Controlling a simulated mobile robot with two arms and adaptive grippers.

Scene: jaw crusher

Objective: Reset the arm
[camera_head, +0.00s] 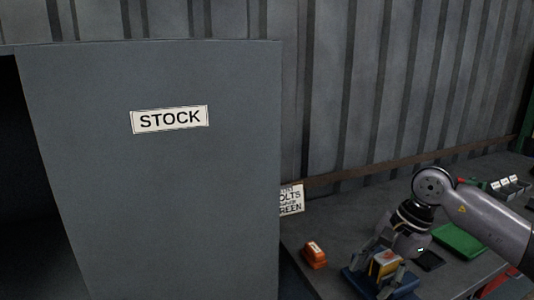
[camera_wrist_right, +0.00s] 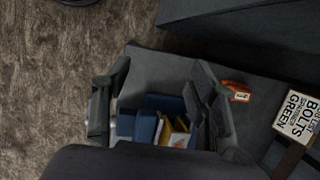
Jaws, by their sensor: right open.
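My right gripper (camera_head: 376,270) hangs at the end of my right arm, low at the right of the head view, over the workbench. In the right wrist view my right gripper (camera_wrist_right: 160,80) has its two fingers spread wide apart. A blue tray or box (camera_head: 364,284) with a yellow and orange item (camera_head: 385,263) lies below it. The blue tray (camera_wrist_right: 150,122) and the yellow piece (camera_wrist_right: 164,132) also show between the fingers in the wrist view. I cannot tell whether the fingers touch them. My left gripper is out of view.
A grey cabinet marked STOCK (camera_head: 170,190) stands at the left. The dark workbench (camera_head: 335,225) holds an orange block (camera_head: 314,255), a bolts sign (camera_head: 291,199), a green tray (camera_head: 459,241) and small grey bins (camera_head: 510,187). A corrugated wall (camera_head: 390,80) is behind.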

